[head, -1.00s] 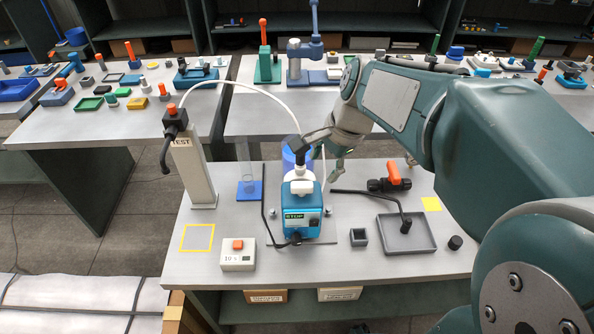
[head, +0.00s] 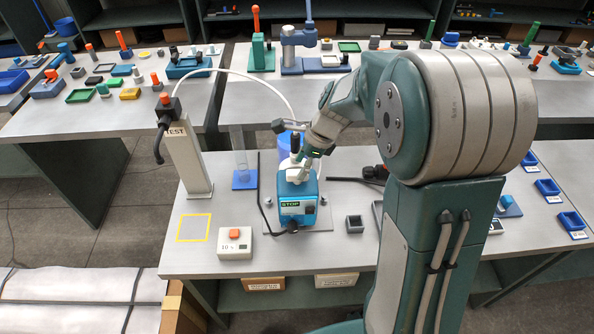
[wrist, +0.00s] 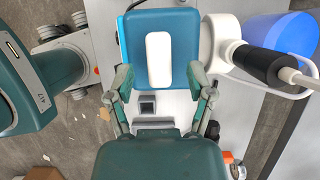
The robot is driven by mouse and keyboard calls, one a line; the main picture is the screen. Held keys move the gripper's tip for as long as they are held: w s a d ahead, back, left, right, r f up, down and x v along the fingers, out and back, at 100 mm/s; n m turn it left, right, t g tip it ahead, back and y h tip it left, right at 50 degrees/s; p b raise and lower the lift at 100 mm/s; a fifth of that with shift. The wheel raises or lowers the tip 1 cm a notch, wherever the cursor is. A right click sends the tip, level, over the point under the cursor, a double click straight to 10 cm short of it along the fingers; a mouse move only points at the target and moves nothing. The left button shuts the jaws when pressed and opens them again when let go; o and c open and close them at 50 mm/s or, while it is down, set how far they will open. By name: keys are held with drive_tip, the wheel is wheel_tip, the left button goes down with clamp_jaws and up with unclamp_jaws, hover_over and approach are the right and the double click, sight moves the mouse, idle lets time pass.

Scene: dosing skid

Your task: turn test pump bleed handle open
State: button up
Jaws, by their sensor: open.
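The blue test pump (head: 298,212) with a green STOP label stands upright on a plate on the front table. In the wrist view its blue top (wrist: 181,70) carries a long white raised bar (wrist: 159,60), which looks like the handle, though I cannot confirm that. A white fitting (wrist: 222,43) with a black stem (wrist: 256,64) and pale hose stands beside it. My gripper (head: 312,155) is close above the pump head, partly blending with it in the head view. In the wrist view my gripper (wrist: 164,82) is open, its fingers apart on either side of the bar's line, with nothing between them gripped.
A TEST post (head: 190,155) with a black connector stands left of the pump. My arm hides much of the table's right side.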

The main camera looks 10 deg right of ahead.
drive_tip(key=shift+x, duration=1.35)
clamp_jaws()
